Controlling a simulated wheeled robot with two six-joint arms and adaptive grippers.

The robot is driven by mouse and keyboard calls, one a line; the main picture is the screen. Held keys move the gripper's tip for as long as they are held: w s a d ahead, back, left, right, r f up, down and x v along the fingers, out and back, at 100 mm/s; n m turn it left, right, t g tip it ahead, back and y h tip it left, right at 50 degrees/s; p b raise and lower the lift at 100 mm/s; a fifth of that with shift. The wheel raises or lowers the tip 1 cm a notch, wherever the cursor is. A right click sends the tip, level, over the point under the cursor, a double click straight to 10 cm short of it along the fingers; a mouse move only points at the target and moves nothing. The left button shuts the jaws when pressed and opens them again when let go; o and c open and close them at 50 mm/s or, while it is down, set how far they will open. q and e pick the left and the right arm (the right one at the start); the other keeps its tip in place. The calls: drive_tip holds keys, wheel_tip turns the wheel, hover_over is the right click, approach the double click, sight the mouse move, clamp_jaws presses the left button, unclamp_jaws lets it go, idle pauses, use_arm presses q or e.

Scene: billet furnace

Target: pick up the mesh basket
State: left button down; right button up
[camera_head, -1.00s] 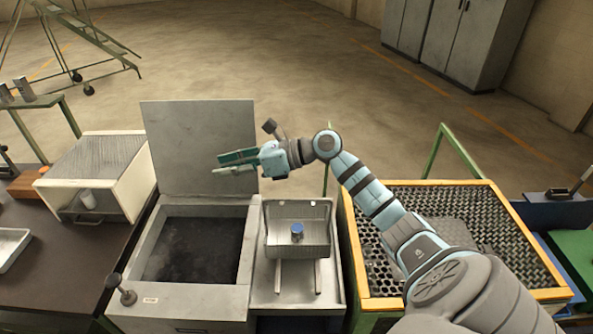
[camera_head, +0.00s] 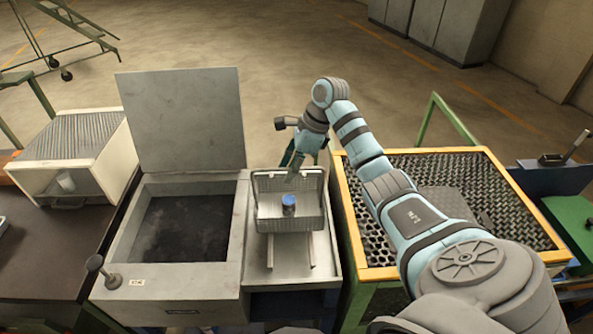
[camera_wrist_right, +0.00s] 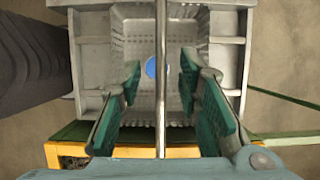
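The mesh basket (camera_head: 310,217) stands upright on the metal stand right of the open tank. A small blue-topped piece (camera_head: 289,204) sits inside it; its round blue top (camera_wrist_right: 151,67) also shows in the right wrist view. My right gripper (camera_head: 296,167) is at the basket's far rim, pointing down, its fingers partly hidden in the head view. In the right wrist view the green-padded fingers (camera_wrist_right: 160,88) are spread over the basket (camera_wrist_right: 130,45). A thin rod, seemingly the basket's handle, runs between them, with gaps on both sides. My left gripper is not in view.
The tank (camera_head: 133,235) with its raised lid (camera_head: 185,120) is just left of the basket. A yellow-framed tray of black mesh (camera_head: 352,215) is to the right, under my right arm. A white box (camera_head: 95,150) sits on the dark bench at left.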

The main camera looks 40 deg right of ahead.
drive_tip(key=shift+w+a+f, duration=0.3)
drive_tip(key=shift+w+f, duration=0.05)
drive_tip(key=shift+w, duration=0.05)
drive_tip(key=shift+s+d+f, duration=0.1)
drive_tip(key=shift+s+f, duration=0.1)
drive_tip(key=shift+w, duration=0.1)
drive_tip(key=shift+c, duration=0.6)
clamp_jaws()
